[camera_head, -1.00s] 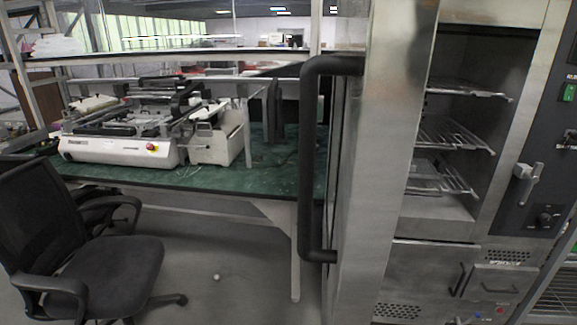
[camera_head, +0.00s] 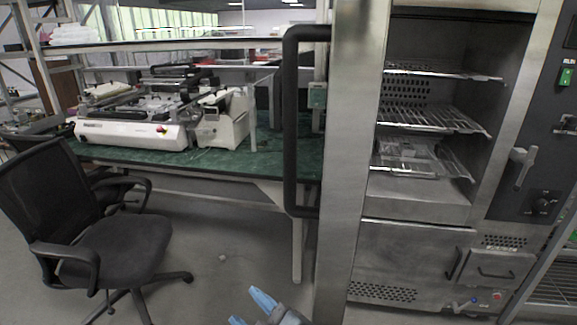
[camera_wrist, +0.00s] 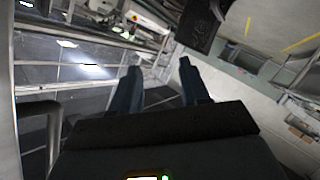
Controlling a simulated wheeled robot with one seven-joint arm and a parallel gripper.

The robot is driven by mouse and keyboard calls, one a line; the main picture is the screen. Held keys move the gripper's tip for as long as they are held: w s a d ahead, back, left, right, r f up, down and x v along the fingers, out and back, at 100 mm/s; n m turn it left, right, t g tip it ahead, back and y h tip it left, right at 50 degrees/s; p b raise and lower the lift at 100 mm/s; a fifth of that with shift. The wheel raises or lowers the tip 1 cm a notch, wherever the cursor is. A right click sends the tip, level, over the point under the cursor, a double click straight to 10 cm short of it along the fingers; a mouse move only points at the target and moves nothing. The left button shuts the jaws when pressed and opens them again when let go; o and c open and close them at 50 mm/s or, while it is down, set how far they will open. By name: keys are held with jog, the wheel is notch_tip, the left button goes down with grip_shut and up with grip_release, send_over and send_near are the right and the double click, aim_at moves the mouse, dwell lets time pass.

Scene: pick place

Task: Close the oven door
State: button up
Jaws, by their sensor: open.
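The oven (camera_head: 410,235) stands at the right in the head view. Its door (camera_head: 350,150) is swung open toward me and shows nearly edge-on, so the wire racks (camera_head: 435,118) inside are exposed. A long black handle (camera_head: 290,120) is on the door's left side. My gripper (camera_head: 250,306) is at the bottom of the head view, left of the door and below the handle, not touching either. In the wrist view my gripper (camera_wrist: 158,75) has its two dark fingers apart with nothing between them. A dark bar at the wrist view's left edge may be the handle; I cannot tell.
A black office chair (camera_head: 110,240) stands at the left. A green-topped workbench (camera_head: 190,172) with white machines (camera_head: 135,132) is behind it. A latch (camera_head: 523,165) is on the oven's right frame.

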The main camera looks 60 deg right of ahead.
aim_at(285, 106)
jog(key=w+d+r+m+g+h+b, duration=0.1)
jog(key=w+d+r+m+h, duration=0.15)
jog(key=r+h, duration=0.2)
jog(key=w+d+r+m+g+h, duration=0.2)
jog(key=w+r+m+h, duration=0.1)
jog(key=r, duration=0.3)
jog(key=w+d+r+m+g+h+b, duration=0.1)
jog(key=w+d+r+m+h, duration=0.15)
jog(key=r, duration=0.25)
jog(key=s+r+m+g+h+b, duration=0.1)
jog(key=s+r+m+g, duration=0.2)
jog(key=r+m+g, duration=0.45)
jog(key=s+r+m+g+h, duration=0.1)
jog(key=s+r+m+g, duration=0.2)
jog(key=r+m+g, duration=0.4)
jog(key=shift+m+t, duration=0.25)
jog(key=shift+t, duration=0.3)
jog(key=d, duration=0.2)
jog(key=d+p, duration=0.1)
jog(key=d, duration=0.1)
jog(key=s+d, duration=0.1)
jog(key=d, duration=0.1)
jog(key=shift+d, duration=0.15)
jog(key=shift+w, duration=0.1)
jog(key=shift+c, duration=0.2)
grip_shut()
